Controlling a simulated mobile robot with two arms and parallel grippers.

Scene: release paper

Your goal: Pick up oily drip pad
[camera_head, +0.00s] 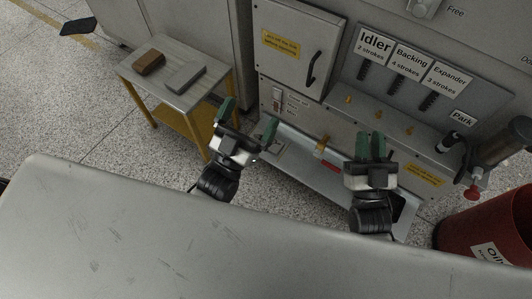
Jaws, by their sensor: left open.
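I cannot tell for sure which thing is the oily drip pad. A pale, flat, square patch (277,146) lies at the left end of the metal tray (292,170) low on the machine, and may be it. My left gripper (247,119) is open, its green fingers wide apart, and appears beside this patch in the picture, with nothing between them. My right gripper (370,146) is over the right part of the tray, its green fingers close together with nothing seen between them. The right arm hides part of the tray.
A small yellow-legged table (160,105) at upper left bears a brown block (148,62) and a grey flat slab (179,78). A red-and-tan tool (328,160) lies in the tray. A red bin (482,222) labelled "Oily" stands at right. A wide grey surface (150,240) fills the front.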

